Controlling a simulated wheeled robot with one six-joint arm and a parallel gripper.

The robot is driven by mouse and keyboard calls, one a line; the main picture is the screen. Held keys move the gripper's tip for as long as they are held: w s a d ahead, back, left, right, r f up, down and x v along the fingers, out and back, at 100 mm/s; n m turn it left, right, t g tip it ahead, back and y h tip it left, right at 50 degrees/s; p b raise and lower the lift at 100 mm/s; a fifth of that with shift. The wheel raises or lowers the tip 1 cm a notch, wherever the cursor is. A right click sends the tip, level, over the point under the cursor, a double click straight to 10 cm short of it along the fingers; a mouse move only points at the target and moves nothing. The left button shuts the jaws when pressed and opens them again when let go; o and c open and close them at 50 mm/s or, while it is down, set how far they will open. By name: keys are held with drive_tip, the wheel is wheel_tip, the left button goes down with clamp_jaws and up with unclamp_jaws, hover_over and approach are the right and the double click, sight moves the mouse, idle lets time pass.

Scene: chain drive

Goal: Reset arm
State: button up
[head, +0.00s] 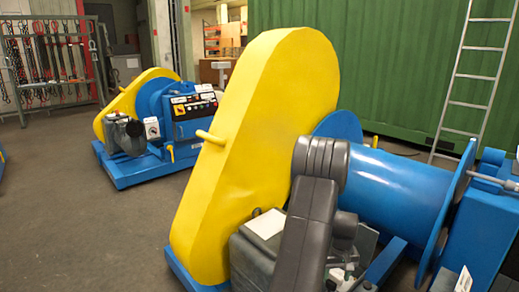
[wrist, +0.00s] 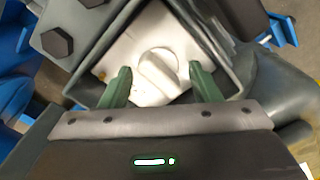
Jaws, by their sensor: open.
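My gripper (wrist: 162,88) shows in the wrist view with its two green fingers apart and nothing held between them. A white round knob (wrist: 158,70) on a white plate (wrist: 150,35) lies beyond and between the fingertips, with a gap on both sides. The plate sits inside a dark grey square frame (wrist: 88,68). In the head view my dark arm reaches down in front of the near machine, and my gripper cannot be made out there. The near machine has a tall yellow chain guard (head: 255,130) and a blue drum (head: 395,195).
A yellow handle (head: 210,138) sticks out from the guard. A second blue and yellow machine (head: 155,120) stands at back left. A rack of chains (head: 50,60), a green container wall (head: 385,65) and a ladder (head: 470,75) are behind. Open floor (head: 75,215) lies at left.

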drive_tip(key=n, duration=0.3)
drive_tip(key=shift+n+b, duration=0.35)
drive_tip(key=shift+n, duration=0.05)
drive_tip(key=shift+n+b, duration=0.35)
drive_tip(key=shift+n, duration=1.45)
drive_tip(key=shift+r, duration=0.1)
